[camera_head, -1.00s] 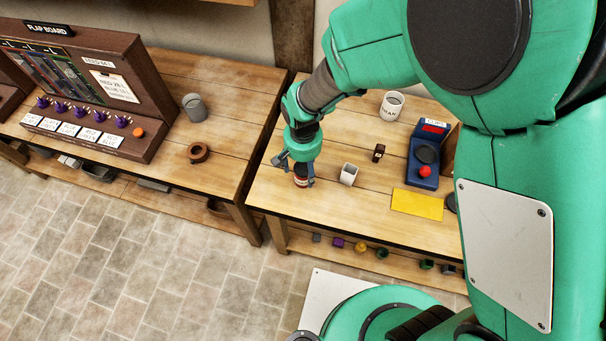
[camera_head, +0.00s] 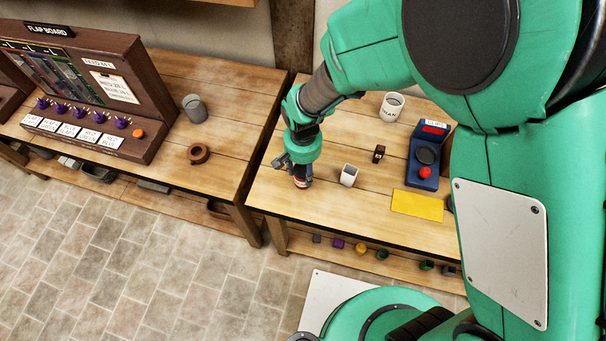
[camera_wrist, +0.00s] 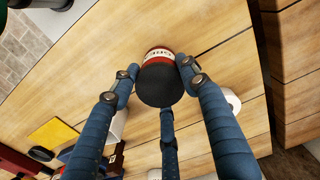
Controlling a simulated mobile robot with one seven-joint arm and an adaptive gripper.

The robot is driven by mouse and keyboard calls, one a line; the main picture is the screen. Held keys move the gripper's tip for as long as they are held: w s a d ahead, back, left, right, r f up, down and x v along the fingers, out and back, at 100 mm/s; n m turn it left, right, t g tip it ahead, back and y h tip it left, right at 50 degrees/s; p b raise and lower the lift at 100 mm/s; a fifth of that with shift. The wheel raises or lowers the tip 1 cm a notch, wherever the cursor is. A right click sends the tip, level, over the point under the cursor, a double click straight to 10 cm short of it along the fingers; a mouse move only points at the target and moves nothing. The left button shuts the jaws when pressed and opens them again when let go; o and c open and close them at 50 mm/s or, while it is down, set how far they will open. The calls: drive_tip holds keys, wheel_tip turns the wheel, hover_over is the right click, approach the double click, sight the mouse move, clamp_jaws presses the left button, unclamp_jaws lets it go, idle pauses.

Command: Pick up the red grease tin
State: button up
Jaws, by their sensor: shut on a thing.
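The red grease tin (camera_wrist: 158,56) has a dark top and a red side with a pale lettered band; it shows in the wrist view between the fingers of my gripper (camera_wrist: 158,78). The fingers are shut on it, one on each side, with a third finger below it in the picture. In the head view my gripper (camera_head: 301,178) points down at the left end of the right bench, and the tin (camera_head: 301,183) is mostly hidden by it. I cannot tell whether the tin touches the bench top.
A white square cup (camera_head: 348,176) stands just right of my gripper. A brown ring (camera_head: 199,154) and grey mug (camera_head: 194,107) stand on the left bench.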

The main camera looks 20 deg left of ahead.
drive_tip(key=shift+r, duration=0.1)
drive_tip(key=shift+r, duration=0.4)
wheel_tip(320, 180, up, 3)
drive_tip(key=shift+p, duration=0.45)
drive_tip(key=s+d+r+p, duration=0.1)
drive_tip(key=s+d, duration=0.8)
drive_tip(key=s, duration=0.3)
drive_tip(key=shift+s+d, duration=0.35)
drive_tip(key=shift+d, duration=0.05)
